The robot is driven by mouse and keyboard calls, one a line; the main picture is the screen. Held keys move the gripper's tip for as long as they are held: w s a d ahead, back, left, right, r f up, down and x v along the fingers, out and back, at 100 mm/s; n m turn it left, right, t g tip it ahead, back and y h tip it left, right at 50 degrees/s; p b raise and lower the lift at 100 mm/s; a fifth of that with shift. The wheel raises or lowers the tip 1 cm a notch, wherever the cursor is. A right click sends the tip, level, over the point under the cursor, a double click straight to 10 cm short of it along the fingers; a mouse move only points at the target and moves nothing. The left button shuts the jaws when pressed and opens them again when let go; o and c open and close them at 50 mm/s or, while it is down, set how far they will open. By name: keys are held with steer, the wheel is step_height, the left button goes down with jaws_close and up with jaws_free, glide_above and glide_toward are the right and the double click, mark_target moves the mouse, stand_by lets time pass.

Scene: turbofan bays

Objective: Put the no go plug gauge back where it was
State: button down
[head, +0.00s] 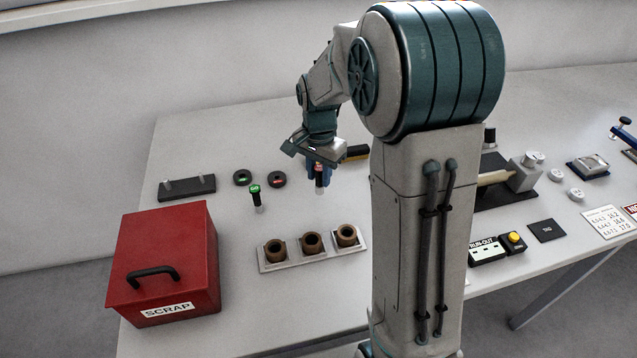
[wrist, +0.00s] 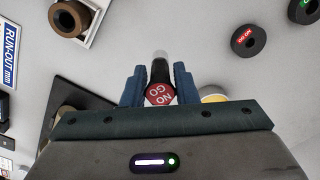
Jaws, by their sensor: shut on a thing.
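My gripper (head: 320,172) is shut on the no go plug gauge (head: 319,181), near the middle of the table in the head view. In the wrist view the gauge (wrist: 160,73) sits between the blue fingers (wrist: 159,82), with a red NO GO label, dark handle and pale metal end. Whether its end touches the table is unclear. The green-labelled go plug gauge (head: 255,198) stands upright on the table, left of my gripper. A dark stand (head: 187,190) with short pale posts lies farther left.
Green-marked (head: 242,177) and red-marked (head: 277,179) ring gauges lie behind the go gauge. A tray (head: 312,259) with three brown bushings sits in front. The red scrap box (head: 160,262) stands at front left. The run-out box (head: 488,250) is right of my arm.

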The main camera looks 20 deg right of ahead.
mark_target(319, 186)
steer(key=shift+f, duration=2)
steer(key=shift+f, duration=0.15)
steer(key=c, duration=1.1)
jaws_free()
steer(key=shift+c, duration=0.2)
